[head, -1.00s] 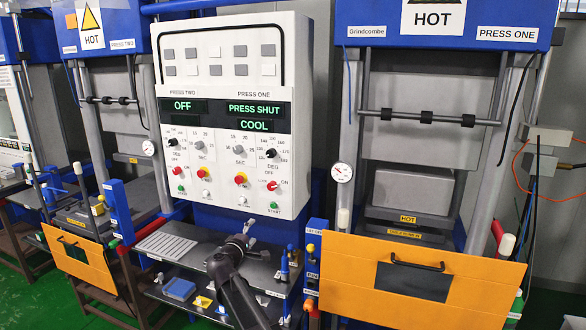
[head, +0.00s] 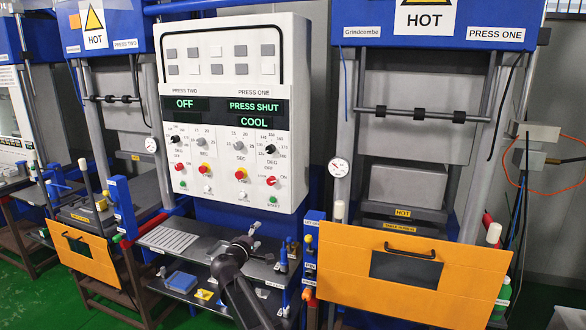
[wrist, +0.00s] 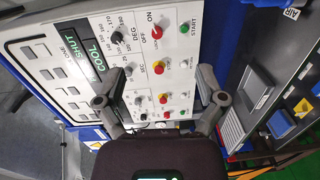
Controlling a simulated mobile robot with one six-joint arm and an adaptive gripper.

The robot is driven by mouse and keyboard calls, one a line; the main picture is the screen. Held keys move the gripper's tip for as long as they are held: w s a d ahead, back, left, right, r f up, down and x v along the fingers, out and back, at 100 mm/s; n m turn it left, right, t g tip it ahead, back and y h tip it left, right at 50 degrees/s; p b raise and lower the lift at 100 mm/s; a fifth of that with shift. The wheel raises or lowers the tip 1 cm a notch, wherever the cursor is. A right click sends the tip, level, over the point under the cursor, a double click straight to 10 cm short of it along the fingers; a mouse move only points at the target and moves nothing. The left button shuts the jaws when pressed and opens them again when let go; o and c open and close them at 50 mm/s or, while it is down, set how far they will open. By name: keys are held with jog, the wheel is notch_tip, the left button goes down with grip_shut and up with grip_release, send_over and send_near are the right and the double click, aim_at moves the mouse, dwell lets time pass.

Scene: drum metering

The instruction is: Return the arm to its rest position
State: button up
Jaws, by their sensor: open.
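My gripper (head: 250,236) is above the dark shelf (head: 205,250) in front of the control panel (head: 232,120), at the end of my dark arm. In the wrist view my gripper (wrist: 164,88) has its two fingers spread wide, with nothing between them. The panel lies behind the fingers and looks tilted there. Its displays read OFF for press two, and PRESS SHUT and COOL for press one. The fingers look apart from the panel, though the gap is hard to judge.
Press one (head: 415,120) stands right, with an orange guard (head: 345,275) jutting forward. Press two (head: 110,100) stands left with its own orange guard (head: 85,262). A blue tray (head: 181,281) and small yellow items sit on the lower shelf. Green floor (head: 30,290) shows at the lower left.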

jog(key=s+d+f+m+g, duration=0.3)
jog(key=s+d+f, duration=0.1)
jog(key=d, duration=0.3)
jog(key=s+d+f+m+g, duration=0.2)
jog(key=s+d+f+g, duration=0.1)
jog(key=d, duration=0.4)
jog(key=s+d+f+m+g, duration=0.3)
jog(key=s+d+f, duration=0.1)
jog(key=d, duration=0.4)
jog(key=s+d+f+m+g+y, duration=0.1)
jog(key=s+d+f+g+y, duration=0.1)
jog(key=s, duration=0.4)
jog(key=s+d+f+m+g+y, duration=0.2)
jog(key=s+g, duration=0.1)
jog(key=s, duration=0.4)
jog(key=s+d+f+m+g+y, duration=0.2)
jog(key=s, duration=0.4)
jog(key=shift+s+d+f+y, duration=0.2)
jog(key=shift+d+f+y, duration=0.1)
jog(key=shift+f, duration=0.1)
